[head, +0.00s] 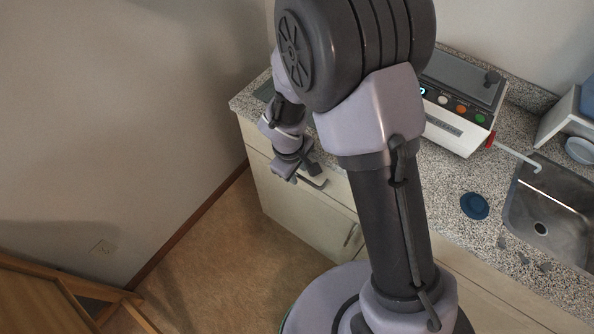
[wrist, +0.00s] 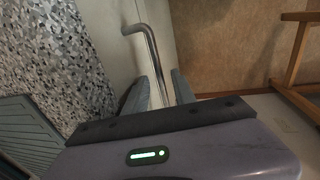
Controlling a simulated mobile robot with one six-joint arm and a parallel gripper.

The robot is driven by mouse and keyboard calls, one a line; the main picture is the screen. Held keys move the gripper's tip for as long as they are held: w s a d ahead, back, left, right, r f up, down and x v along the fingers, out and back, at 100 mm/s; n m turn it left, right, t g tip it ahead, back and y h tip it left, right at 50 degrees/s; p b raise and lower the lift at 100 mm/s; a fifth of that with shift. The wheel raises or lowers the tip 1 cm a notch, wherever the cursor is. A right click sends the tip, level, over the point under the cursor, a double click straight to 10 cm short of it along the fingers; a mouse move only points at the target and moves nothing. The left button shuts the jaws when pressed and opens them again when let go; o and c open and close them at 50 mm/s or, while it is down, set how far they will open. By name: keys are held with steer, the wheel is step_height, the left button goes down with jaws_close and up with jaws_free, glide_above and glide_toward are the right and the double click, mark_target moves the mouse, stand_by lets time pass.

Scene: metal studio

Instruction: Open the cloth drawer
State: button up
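The drawer (head: 337,191) is the pale front just under the speckled counter at the left end of the cabinet. It looks flush with the cabinet, though my arm hides part of it. Its bent metal bar handle (wrist: 152,55) shows in the wrist view. My gripper (wrist: 160,88) is open, with one finger on each side of the bar. Gaps show between the fingers and the bar. In the head view my gripper (head: 298,172) is at the drawer front, and its fingers are hard to make out.
A white machine with coloured buttons (head: 461,108) stands on the granite counter (head: 478,165). A sink (head: 555,205) and a blue round lid (head: 474,206) are to the right. A lower cabinet door (head: 300,217) is below the drawer. Brown floor (head: 215,255) is clear in front; a wooden frame (head: 65,290) stands lower left.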

steer(key=shift+c, duration=0.4)
jaws_close()
stand_by(0.9)
